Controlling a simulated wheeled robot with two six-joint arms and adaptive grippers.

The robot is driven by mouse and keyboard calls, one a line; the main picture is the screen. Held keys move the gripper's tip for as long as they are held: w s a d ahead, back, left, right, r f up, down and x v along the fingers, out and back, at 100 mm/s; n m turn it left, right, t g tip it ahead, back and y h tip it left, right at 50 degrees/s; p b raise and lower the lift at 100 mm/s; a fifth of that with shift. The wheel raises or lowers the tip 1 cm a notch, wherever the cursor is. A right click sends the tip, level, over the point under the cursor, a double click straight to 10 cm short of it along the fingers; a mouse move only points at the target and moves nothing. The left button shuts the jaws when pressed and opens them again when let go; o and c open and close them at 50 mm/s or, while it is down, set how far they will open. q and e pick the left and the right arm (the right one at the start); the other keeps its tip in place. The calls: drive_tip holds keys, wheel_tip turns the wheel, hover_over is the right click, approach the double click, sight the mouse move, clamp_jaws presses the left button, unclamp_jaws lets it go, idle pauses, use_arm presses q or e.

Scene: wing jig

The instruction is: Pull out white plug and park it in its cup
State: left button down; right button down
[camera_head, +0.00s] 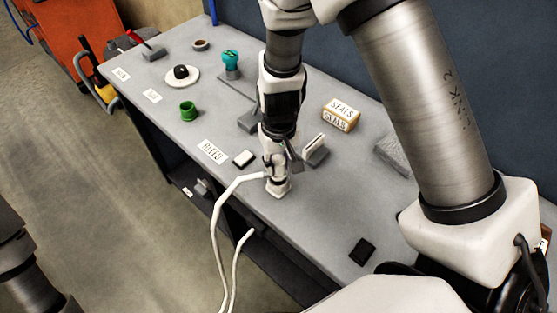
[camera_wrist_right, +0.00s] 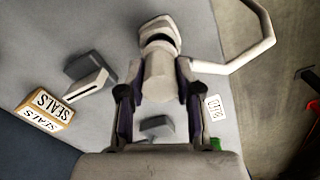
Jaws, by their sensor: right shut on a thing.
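The white plug (camera_head: 279,187) is near the table's front edge, with its white cable (camera_head: 222,210) running left and down over the edge. In the right wrist view the plug (camera_wrist_right: 160,78) lies between my right fingers, and its cable (camera_wrist_right: 235,62) bends off to the right. My right gripper (camera_head: 279,167) comes down from above and is shut on the plug. The fingers hide part of it, and I cannot tell whether it is still seated. A green cup (camera_head: 188,111) stands open on the left part of the table. My left gripper is out of view.
A box marked SEALS (camera_head: 341,115) and a grey holder with a white plate (camera_head: 316,148) stand right of the gripper. A small white-topped block (camera_head: 243,158) is left of it. A black knob on a white disc (camera_head: 181,73) and a teal part (camera_head: 230,60) stand farther back.

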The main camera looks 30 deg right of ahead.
drive_tip(key=shift+f+b, duration=0.55)
drive_tip(key=shift+f, duration=0.15)
drive_tip(key=c, duration=0.7)
unclamp_jaws()
drive_tip(key=shift+r, duration=0.1)
wheel_tip(320, 180, up, 12)
drive_tip(key=shift+f, duration=0.1)
drive_tip(key=shift+s, duration=0.1)
